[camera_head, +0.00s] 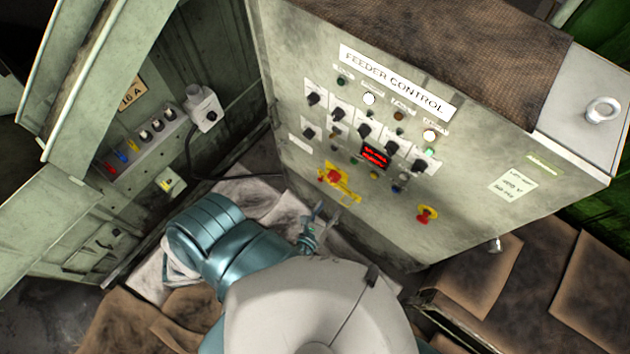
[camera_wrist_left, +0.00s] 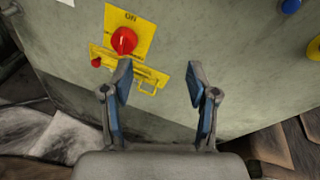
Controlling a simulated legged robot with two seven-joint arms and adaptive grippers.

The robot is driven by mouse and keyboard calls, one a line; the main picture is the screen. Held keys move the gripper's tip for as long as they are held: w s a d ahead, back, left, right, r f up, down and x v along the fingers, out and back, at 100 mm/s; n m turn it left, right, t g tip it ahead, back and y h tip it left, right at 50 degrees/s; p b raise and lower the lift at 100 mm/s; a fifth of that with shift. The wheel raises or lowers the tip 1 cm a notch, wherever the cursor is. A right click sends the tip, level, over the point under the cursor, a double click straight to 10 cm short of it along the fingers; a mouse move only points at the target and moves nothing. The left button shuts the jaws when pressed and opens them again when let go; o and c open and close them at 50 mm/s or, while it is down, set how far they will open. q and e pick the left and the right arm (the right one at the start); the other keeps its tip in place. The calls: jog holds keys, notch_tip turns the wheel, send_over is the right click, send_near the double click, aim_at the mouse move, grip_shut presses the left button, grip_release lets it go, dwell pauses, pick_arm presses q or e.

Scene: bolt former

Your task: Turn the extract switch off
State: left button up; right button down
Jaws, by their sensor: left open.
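The feeder control panel (camera_head: 300,60) carries a row of black rotary switches (camera_head: 364,131) on white plates. Their small labels are too blurred to tell which is the extract switch. My left gripper (camera_head: 326,214) is below the yellow plate in the head view. In the left wrist view the gripper (camera_wrist_left: 160,82) is open and empty, its fingers apart in front of the panel's lower part.
A red emergency button (camera_head: 427,214) sits at the lower right of the panel, and a red display (camera_head: 375,155) in its middle. At left stands an open green cabinet (camera_head: 60,200) with a socket box (camera_head: 203,108). Brown stained pads (camera_head: 480,275) lie at lower right.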

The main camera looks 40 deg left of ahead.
pick_arm(q)
jog(key=s+a+f+n+g+y, duration=0.1)
jog(key=a+f+n+g, duration=0.1)
jog(key=f, duration=0.5)
jog(key=shift+s+a+f+n+g, duration=0.2)
jog(key=shift+a+n+g, duration=0.1)
jog(key=shift+a, duration=0.5)
pick_arm(e)
jog(key=shift+s+a, duration=0.3)
jog(key=shift+a, duration=0.05)
